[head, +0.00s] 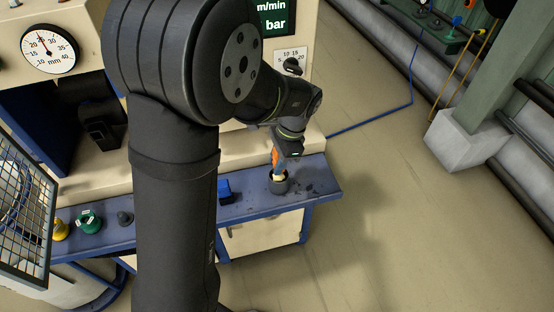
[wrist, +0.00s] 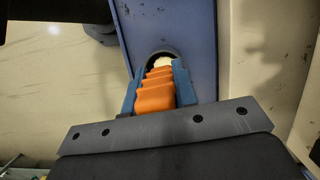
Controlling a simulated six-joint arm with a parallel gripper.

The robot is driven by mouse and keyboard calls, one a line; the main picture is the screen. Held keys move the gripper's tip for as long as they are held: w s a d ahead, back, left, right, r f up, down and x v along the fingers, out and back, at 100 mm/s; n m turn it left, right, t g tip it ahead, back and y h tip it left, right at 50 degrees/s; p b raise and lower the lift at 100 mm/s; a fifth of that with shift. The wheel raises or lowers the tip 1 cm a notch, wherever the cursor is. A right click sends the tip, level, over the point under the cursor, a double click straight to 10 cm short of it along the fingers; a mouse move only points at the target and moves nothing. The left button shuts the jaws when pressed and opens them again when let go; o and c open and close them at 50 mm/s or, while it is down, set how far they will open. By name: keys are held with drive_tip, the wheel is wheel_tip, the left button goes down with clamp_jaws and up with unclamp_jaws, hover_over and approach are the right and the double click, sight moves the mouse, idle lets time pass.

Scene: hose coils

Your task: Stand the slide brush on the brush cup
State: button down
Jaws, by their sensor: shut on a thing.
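The slide brush is the orange-handled tool (wrist: 156,93) between the blue fingers of my gripper (wrist: 155,90) in the wrist view. Its ribbed handle points toward a dark round opening, and a pale part shows at its far end. The brush cup (head: 278,184) is a dark round cup on the blue shelf, right under the brush. The brush's lower end appears at or inside the cup mouth; how deep it sits is hidden. My gripper is shut on the handle.
The blue shelf (head: 318,180) holds a blue block (head: 224,189), a dark knob-like piece (head: 124,218), a green round part (head: 88,222) and a yellow one (head: 61,230). A wire mesh guard (head: 22,215) stands at left. The floor right of the shelf is clear.

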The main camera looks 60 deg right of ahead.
drive_tip(key=shift+f, duration=0.15)
drive_tip(key=c, duration=1.1)
unclamp_jaws()
drive_tip(key=shift+v, duration=3.95)
drive_tip(key=v, duration=1.7)
drive_tip(key=shift+a+r, duration=0.1)
drive_tip(key=shift+r, duration=0.2)
drive_tip(key=shift+f, duration=0.1)
